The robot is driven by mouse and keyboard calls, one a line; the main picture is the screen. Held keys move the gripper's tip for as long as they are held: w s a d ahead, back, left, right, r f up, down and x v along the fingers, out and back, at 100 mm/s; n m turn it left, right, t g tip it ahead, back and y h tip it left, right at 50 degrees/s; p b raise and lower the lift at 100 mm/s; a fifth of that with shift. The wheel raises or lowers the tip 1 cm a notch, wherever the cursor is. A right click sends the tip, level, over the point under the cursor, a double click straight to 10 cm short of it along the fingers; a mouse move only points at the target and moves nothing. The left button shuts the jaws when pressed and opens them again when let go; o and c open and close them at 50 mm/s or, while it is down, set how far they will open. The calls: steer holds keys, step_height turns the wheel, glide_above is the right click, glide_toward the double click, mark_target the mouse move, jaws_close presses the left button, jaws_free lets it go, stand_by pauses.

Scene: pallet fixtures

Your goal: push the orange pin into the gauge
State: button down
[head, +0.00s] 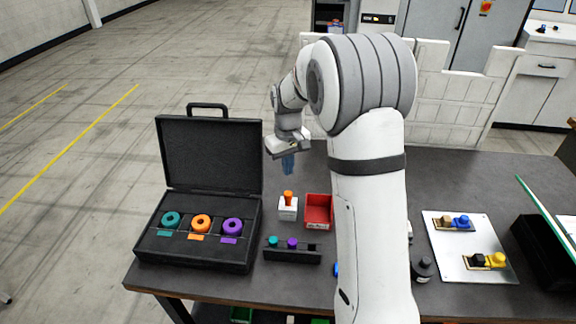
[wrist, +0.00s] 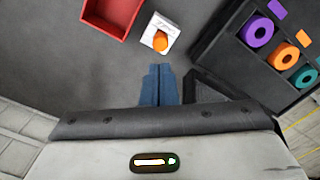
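The orange pin (head: 288,196) stands upright in the top of the small white gauge (head: 288,212), its head clear above the block. The wrist view shows the pin's orange head (wrist: 160,41) on the white gauge (wrist: 166,24), just beyond my fingertips. My gripper (head: 289,171) has blue fingers pointing down and hangs above and behind the gauge, apart from the pin. In the wrist view the two fingers (wrist: 159,67) lie side by side with no visible gap and nothing between them. How deep the pin sits inside the gauge is hidden.
An open black case (head: 193,258) with teal, orange and purple rings stands left. A red bin (head: 318,197) is close right of the gauge. A black rack (head: 292,257) with teal and purple pins lies in front. A metal plate (head: 465,225) with connectors is farther right.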

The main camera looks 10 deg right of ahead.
mark_target(288, 193)
steer(key=shift+f+b, duration=2.2)
steer(key=shift+f, duration=0.9)
steer(key=shift+f, duration=0.3)
steer(key=shift+s+f+b, duration=0.1)
steer(key=shift+f+b, duration=0.35)
steer(key=shift+b, duration=0.1)
step_height(288, 193, up, 8)
steer(key=p, duration=0.5)
